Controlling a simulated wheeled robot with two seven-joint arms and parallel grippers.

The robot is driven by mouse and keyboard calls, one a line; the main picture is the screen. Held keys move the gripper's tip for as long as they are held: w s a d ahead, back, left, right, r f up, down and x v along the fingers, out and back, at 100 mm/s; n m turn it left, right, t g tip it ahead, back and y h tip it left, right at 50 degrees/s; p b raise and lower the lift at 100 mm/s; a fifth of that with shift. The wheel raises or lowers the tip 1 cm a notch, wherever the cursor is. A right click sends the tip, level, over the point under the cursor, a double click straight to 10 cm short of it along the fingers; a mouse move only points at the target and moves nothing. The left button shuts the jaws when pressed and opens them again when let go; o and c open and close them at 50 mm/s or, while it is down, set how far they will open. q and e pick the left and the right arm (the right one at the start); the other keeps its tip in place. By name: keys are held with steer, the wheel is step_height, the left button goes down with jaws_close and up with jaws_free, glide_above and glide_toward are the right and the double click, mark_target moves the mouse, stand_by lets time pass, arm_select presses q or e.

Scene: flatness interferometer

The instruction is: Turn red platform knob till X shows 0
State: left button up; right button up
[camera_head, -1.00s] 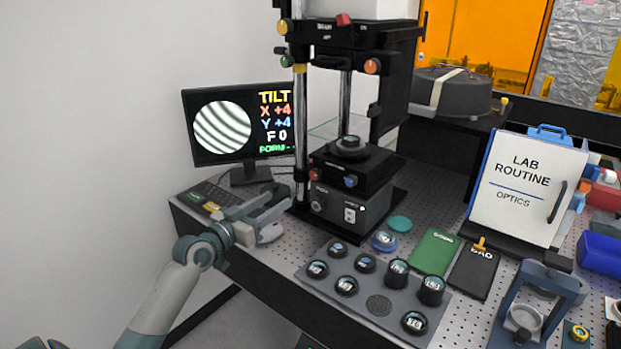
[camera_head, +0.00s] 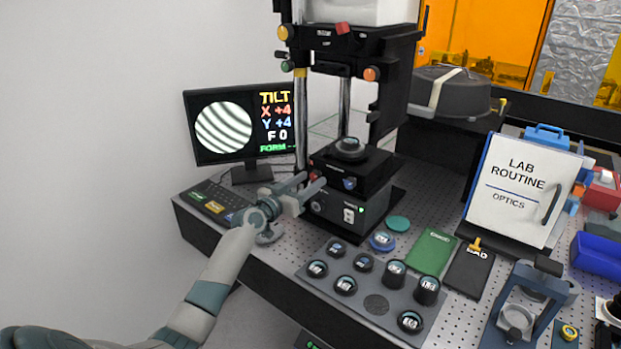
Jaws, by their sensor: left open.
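The red platform knob (camera_head: 312,176) is on the left side of the black platform (camera_head: 352,172) of the interferometer; it is small and partly hidden by my gripper. My left gripper (camera_head: 313,183) is open, its fingertips close to the knob. I cannot tell whether they touch it. A blue knob (camera_head: 349,184) is on the platform's front. The monitor (camera_head: 240,125) at the left shows curved fringes and reads TILT, X +4, Y +4, F 0. My right gripper is not in view.
A keypad (camera_head: 213,199) lies at the bench's left edge. A grey tray (camera_head: 377,304) with several round optics is in front of the instrument. The lab routine board (camera_head: 524,193) stands at the right. Perforated bench between instrument and board is partly clear.

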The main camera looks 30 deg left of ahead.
arm_select(q)
steer(key=shift+w, duration=0.55)
steer(key=shift+c, duration=0.5)
steer(key=c, duration=1)
steer(key=shift+o, duration=0.2)
steer(key=shift+n, duration=0.4)
steer(key=n, duration=0.3)
steer(key=shift+d, duration=0.1)
steer(key=n, duration=0.5)
steer(key=shift+n, duration=0.4)
